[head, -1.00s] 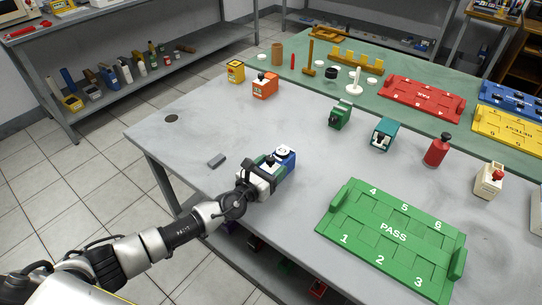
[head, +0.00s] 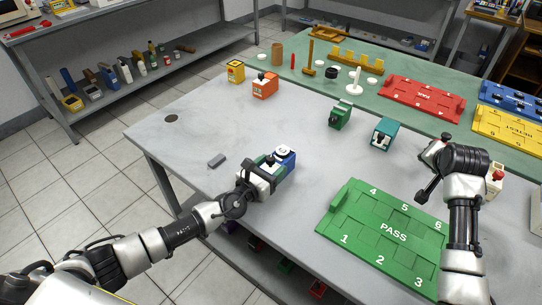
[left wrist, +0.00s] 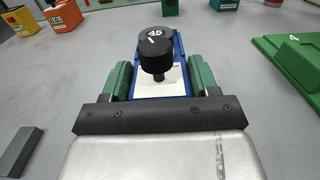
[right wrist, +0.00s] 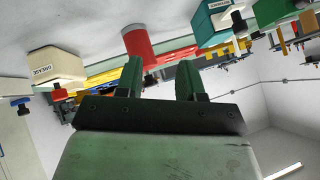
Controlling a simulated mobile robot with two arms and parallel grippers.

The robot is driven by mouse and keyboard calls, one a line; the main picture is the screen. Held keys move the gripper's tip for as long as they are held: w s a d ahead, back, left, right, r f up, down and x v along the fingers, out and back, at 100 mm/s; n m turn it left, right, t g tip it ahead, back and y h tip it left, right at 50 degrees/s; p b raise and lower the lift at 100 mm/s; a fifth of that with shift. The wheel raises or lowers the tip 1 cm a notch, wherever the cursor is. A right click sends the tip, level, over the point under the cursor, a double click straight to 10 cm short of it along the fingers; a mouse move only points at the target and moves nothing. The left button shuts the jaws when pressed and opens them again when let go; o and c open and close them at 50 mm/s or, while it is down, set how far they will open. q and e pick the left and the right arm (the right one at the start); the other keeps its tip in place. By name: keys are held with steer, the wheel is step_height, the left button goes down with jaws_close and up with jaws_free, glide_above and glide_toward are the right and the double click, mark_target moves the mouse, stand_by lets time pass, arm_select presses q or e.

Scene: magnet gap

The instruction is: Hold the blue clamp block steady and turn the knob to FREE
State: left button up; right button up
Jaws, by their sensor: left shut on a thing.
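The blue clamp block (head: 287,166) stands near the front left part of the grey table. In the left wrist view the block (left wrist: 181,62) sits between the green fingers and has a white face. My left gripper (head: 265,168) is shut on the block. My right gripper (head: 427,180) is raised over the right of the table, well apart from the block. In the right wrist view its fingers (right wrist: 160,66) are apart and empty.
A green PASS tray (head: 345,200) lies right of the block, partly behind my right arm. A grey piece (head: 216,160) lies left. Green (head: 340,115), teal (head: 383,133) and orange (head: 264,85) blocks stand farther back. The red bottle (right wrist: 139,43) shows in the right wrist view.

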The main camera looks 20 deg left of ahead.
steer(key=a+r+n+y, duration=0.1)
steer(key=a+r+n, duration=0.1)
steer(key=a, duration=0.5)
steer(key=a+r+n+y, duration=0.1)
steer(key=a+r+y, duration=0.15)
steer(key=a, duration=0.45)
step_height(320, 180, up, 5)
steer(key=n+g+h, duration=0.1)
steer(key=n+g, duration=0.4)
steer(key=n, duration=0.4)
glide_above(271, 158)
steer(key=s+d, duration=0.3)
steer(key=s, duration=0.1)
steer(key=shift+h, duration=0.25)
steer(key=x, duration=1.2)
steer(key=shift+s+a+f, duration=0.15)
steer(key=shift+s+a, duration=0.1)
steer(key=shift+a, duration=0.1)
steer(key=shift+c, duration=0.2)
